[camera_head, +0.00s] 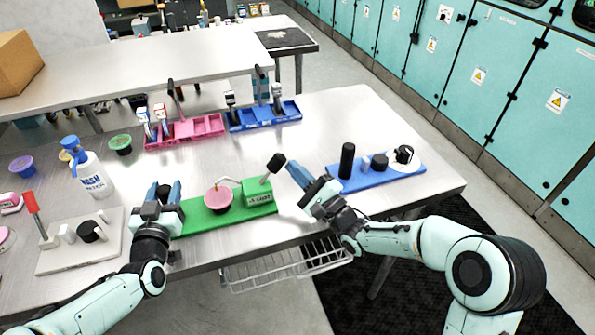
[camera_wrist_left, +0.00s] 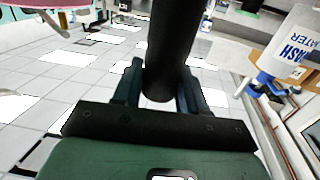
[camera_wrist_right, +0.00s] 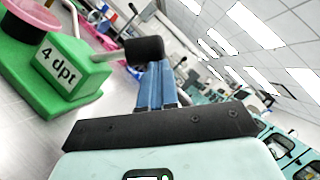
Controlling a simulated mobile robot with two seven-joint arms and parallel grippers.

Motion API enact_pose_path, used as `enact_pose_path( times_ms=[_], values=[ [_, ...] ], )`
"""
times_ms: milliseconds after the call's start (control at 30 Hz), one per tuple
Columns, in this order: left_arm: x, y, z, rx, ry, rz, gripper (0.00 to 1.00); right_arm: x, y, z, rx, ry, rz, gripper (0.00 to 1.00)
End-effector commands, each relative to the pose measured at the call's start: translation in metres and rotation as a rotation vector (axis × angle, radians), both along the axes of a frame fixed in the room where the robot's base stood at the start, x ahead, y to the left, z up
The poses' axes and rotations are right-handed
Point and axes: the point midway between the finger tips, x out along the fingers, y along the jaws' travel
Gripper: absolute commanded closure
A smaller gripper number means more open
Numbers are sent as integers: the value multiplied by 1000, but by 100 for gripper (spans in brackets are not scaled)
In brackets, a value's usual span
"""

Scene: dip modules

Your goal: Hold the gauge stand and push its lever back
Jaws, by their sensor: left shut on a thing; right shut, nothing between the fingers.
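The green gauge stand (camera_head: 225,207) lies along the front of the table, with a pink dish (camera_head: 218,198) on it. Its raised block carries a lever (camera_head: 270,172) with a black knob (camera_head: 276,162), tilted up to the right. My left gripper (camera_head: 168,190) is shut on the black post at the stand's left end; the post (camera_wrist_left: 175,45) fills the left wrist view's middle. My right gripper (camera_head: 292,170) is shut and empty, just right of the lever knob. In the right wrist view its fingers (camera_wrist_right: 155,85) are just below the knob (camera_wrist_right: 144,50); contact is unclear.
A blue stand (camera_head: 375,178) with black knobs is right of my right gripper. A pale stand with a red handle (camera_head: 80,240) is at the left, near a wash bottle (camera_head: 92,178). Pink (camera_head: 185,131) and blue (camera_head: 264,117) trays stand behind. A wire basket (camera_head: 285,265) hangs below the front edge.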

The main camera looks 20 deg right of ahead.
Motion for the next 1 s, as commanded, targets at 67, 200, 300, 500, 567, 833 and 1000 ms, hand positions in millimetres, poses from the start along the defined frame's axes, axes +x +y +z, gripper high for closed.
enact_pose_path(
  times_ms=[67, 200, 300, 500, 567, 833, 1000],
  values=[
    [0, -1, 1, 0, -2, -2, 100, 0, 2, 3, -13, -4, 3, 100],
    [0, -1, 1, 0, -2, -3, 100, 0, 4, 7, -50, -6, 3, 100],
    [0, -1, 1, 0, -2, -3, 100, 0, 6, 10, -94, -6, 3, 100],
    [0, -2, 1, 0, -2, -4, 100, -1, 15, 22, -235, -8, 4, 100],
    [0, -2, 1, 0, -2, -4, 100, -1, 18, 25, -286, -8, 4, 100],
    [0, -2, 1, 1, -2, -5, 100, -1, 33, 36, -493, -7, 4, 100],
    [0, -2, 1, 0, -2, -5, 100, -1, 41, 40, -556, -6, 4, 100]
  ],
)
